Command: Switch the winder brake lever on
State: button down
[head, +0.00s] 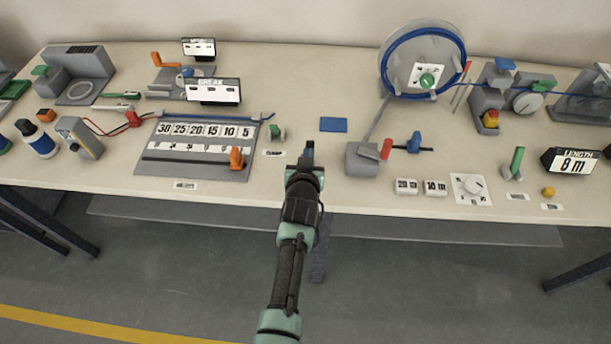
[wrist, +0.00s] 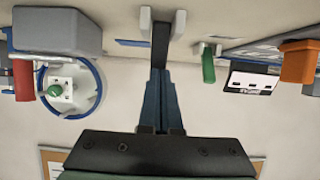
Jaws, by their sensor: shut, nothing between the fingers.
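The winder is a large grey disc (head: 397,62) wound with blue hose, with a green knob (head: 427,80) at its centre. No label that I can read marks the brake lever. In the wrist view a dark narrow piece (wrist: 160,48) stands between two pale posts, in line with my fingertips; I cannot tell whether they touch. In the head view my arm hides most of that spot. My gripper (head: 308,150) is shut and empty, over the table's front part; its dark blue fingers (wrist: 160,100) lie together in the wrist view.
A green lever (head: 277,131) stands left of my gripper. A grey block (head: 362,160) with a red handle (head: 386,147) stands to the right. Another green lever (head: 517,160) is further right. A blue pad (head: 334,125) lies flat behind my gripper.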

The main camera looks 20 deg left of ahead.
jog(key=shift+w, duration=0.3)
jog(key=shift+w+a, duration=0.1)
jog(key=shift+w+r, duration=0.1)
jog(key=shift+r, duration=0.05)
dwell(0.4)
